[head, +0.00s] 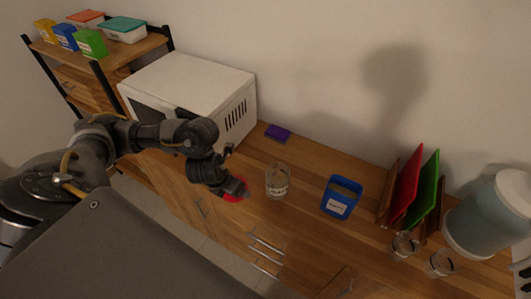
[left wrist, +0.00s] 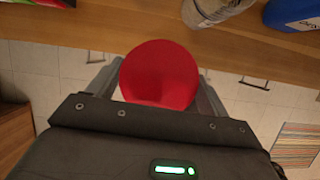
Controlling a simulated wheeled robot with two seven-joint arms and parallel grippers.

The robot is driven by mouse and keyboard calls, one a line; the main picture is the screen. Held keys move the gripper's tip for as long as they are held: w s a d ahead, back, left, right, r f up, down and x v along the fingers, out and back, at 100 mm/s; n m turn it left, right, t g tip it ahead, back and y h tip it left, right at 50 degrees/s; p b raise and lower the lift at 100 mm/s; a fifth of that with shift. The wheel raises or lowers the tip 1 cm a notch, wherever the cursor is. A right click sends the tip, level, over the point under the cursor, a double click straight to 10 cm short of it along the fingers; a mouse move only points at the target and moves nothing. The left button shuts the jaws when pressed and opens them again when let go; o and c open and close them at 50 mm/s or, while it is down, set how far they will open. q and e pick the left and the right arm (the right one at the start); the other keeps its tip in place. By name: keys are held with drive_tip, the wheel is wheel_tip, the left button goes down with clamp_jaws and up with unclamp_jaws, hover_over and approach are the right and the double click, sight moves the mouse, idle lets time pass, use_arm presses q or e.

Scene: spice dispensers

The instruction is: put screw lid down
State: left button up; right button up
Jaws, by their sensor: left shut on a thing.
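The round red screw lid (head: 238,190) is in my left gripper (head: 242,188), over the front edge of the counter. In the left wrist view the red lid (left wrist: 159,74) sits between the two fingers of my left gripper (left wrist: 160,85), which is shut on it. A clear glass jar (head: 277,181) with a pale label and no lid on it stands on the counter just right of the gripper. Part of the jar (left wrist: 212,12) shows at the top of the left wrist view. My right gripper is not in view.
A blue open container (head: 341,196) stands right of the jar. A white microwave (head: 190,90) is behind my left arm, with a purple item (head: 278,132) beside it. Red (head: 406,184) and green boards stand in a rack at right, near two small glasses and a large dispenser (head: 492,215).

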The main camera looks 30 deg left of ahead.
use_arm(q)
drive_tip(key=w+a+f+b, duration=0.1)
drive_tip(key=w+a+f, duration=0.1)
drive_tip(key=w+f, duration=0.1)
drive_tip(key=w+a+f+b, duration=0.2)
drive_tip(key=w, duration=0.2)
drive_tip(key=w+a+f+b, duration=0.1)
drive_tip(key=w+a+f, duration=0.1)
drive_tip(key=w+f, duration=0.1)
drive_tip(key=shift+w+a+f, duration=0.15)
drive_tip(key=shift+w+f, duration=0.15)
drive_tip(key=shift+w, duration=0.15)
drive_tip(key=shift+w+a+f, duration=0.3)
drive_tip(key=shift+w+f, duration=0.15)
drive_tip(key=shift+f, duration=0.25)
wheel_tip(320, 180, down, 2)
drive_tip(key=shift+f, duration=0.1)
drive_tip(key=shift+f+p, duration=0.3)
drive_tip(key=shift+f, duration=0.15)
